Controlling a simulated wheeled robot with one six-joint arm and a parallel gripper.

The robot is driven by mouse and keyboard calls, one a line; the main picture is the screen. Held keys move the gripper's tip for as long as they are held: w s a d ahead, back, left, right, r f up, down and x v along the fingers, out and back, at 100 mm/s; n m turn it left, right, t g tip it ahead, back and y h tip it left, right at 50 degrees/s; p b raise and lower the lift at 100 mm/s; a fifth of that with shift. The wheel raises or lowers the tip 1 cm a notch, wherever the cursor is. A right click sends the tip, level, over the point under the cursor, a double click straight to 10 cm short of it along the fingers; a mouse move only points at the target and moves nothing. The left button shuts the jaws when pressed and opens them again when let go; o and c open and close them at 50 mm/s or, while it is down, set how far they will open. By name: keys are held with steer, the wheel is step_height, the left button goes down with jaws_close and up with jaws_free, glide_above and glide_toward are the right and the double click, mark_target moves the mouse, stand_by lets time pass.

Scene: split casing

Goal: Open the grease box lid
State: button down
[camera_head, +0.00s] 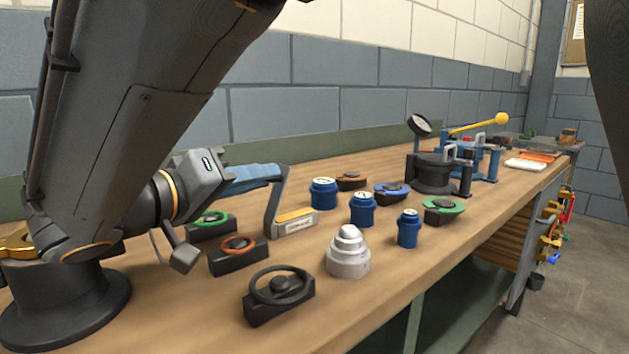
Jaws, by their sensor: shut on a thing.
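The grease box (298,226) is a low grey box with a pale front label and a yellow top surface, left of centre on the workbench. Its grey lid (276,203) stands up steeply at the box's left side, clear of the yellow surface. My gripper (279,172) reaches in from the left with its blue fingers and is shut on the raised upper edge of the lid. The fingertips partly overlap that edge, so the exact contact is hard to see. The hinge is too small to make out.
Dark blocks with green, red and black rings stand left and in front, including a black handwheel (280,291). A stepped silver part (348,252) and several blue cylinders stand to the right. A black clamp with a gauge (434,171) stands farther back. The bench's front right is clear.

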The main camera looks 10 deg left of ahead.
steer(key=c, duration=1.7)
jaws_free()
step_height(320, 180, up, 10)
steer(key=shift+p, duration=0.7)
steer(key=shift+d, duration=0.1)
